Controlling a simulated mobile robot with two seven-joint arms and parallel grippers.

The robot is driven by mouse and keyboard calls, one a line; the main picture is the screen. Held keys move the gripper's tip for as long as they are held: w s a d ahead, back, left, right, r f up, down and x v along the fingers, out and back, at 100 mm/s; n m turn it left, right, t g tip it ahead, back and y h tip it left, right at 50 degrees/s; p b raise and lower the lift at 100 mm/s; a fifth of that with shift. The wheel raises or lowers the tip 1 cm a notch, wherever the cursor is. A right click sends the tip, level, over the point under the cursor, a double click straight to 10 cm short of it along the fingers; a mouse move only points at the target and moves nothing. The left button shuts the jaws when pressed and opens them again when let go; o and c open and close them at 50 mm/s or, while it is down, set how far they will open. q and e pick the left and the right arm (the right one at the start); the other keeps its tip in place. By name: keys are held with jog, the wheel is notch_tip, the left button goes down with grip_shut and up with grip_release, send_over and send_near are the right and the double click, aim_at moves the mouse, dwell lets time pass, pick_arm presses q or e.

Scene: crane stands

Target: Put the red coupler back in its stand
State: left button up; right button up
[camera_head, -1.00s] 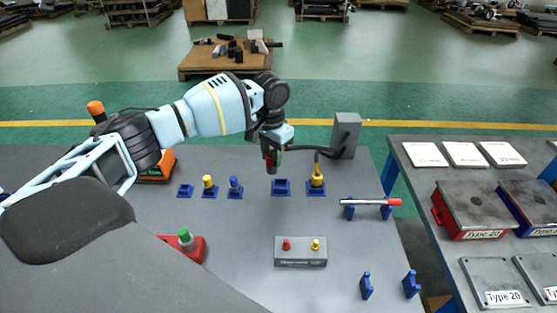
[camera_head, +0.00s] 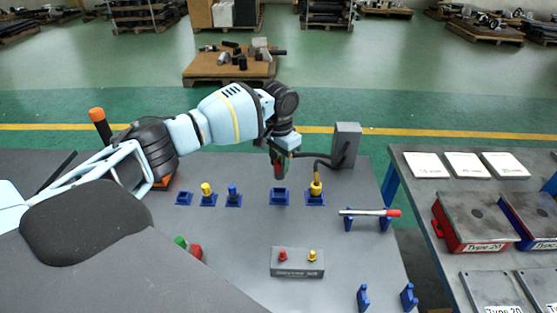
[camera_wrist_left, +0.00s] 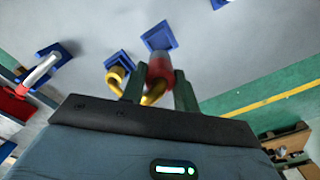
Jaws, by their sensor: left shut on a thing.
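My left gripper (camera_head: 278,163) is shut on the red coupler (camera_wrist_left: 161,70), which shows between its green fingers (camera_wrist_left: 158,92) in the left wrist view. In the head view the red coupler (camera_head: 278,172) hangs just above an empty blue stand (camera_head: 279,197), with a gap between them. That stand also shows just beyond the coupler in the left wrist view (camera_wrist_left: 159,36). The gripper partly hides the coupler. My right gripper is not in view.
To the right, a yellow coupler (camera_head: 316,189) sits in a blue stand, with a dark hose to a grey box (camera_head: 346,145). Several blue stands lie left, two with yellow and blue pieces (camera_head: 233,190). A red-tipped rod (camera_head: 370,212) rests on blue supports.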

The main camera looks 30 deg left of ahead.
aim_at(279, 170)
pick_arm(q)
jog(key=shift+f+b, duration=0.4)
jog(key=shift+f, duration=2.4)
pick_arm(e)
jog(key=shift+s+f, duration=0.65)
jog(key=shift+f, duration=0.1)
pick_arm(q)
jog(key=shift+f, duration=0.2)
jog(key=shift+f+b, duration=0.3)
jog(key=shift+f, duration=1)
jog(key=o, duration=1.1)
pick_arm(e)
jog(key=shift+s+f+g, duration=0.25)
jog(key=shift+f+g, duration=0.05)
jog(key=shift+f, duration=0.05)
pick_arm(q)
jog(key=shift+r, duration=0.1)
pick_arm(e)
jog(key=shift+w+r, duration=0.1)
pick_arm(q)
jog(key=shift+r+p, duration=1.05)
jog(key=shift+r, duration=1.4)
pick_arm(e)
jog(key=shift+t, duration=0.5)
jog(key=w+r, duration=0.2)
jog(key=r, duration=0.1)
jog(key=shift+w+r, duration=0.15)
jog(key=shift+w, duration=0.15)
